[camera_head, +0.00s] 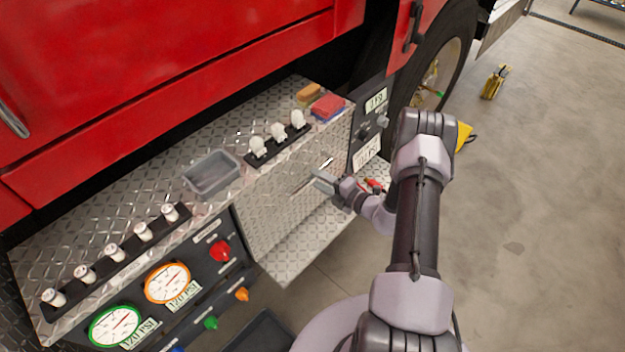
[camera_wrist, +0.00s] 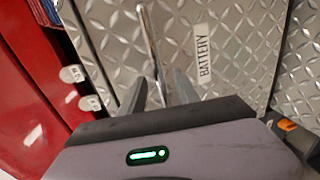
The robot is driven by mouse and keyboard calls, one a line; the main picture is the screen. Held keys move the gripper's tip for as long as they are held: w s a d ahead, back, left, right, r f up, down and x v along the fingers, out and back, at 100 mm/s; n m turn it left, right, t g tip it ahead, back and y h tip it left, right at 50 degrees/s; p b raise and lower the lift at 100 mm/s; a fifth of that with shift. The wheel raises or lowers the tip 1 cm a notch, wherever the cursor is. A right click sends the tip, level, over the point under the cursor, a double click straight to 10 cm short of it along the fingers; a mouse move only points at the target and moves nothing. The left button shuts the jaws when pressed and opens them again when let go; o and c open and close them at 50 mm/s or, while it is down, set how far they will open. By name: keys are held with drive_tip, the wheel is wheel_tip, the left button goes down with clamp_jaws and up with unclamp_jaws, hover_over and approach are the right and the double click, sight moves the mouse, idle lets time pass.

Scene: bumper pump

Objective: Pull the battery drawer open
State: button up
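The battery drawer front is diamond plate and carries a white BATTERY label (camera_wrist: 203,54) in the wrist view. A slim metal handle bar (camera_wrist: 149,42) runs along it, left of the label. My gripper (camera_wrist: 160,82) is open, its two fingers spread on either side of the bar's line. I see a gap between bar and fingers and cannot tell how deep the bar sits between them. In the head view my gripper (camera_head: 318,178) is close to the diamond-plate drawer front (camera_head: 284,196), just below the shiny handle (camera_head: 327,163). The drawer appears closed.
A gauge panel (camera_head: 168,283) is at lower left. A diamond-plate ledge (camera_head: 287,262) lies below the drawer. Open floor (camera_head: 540,210) is at right.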

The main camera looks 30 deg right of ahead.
drive_tip(key=x, duration=0.3)
drive_tip(key=shift+w+b, duration=0.1)
drive_tip(key=shift+b, duration=0.2)
clamp_jaws()
idle(1.2)
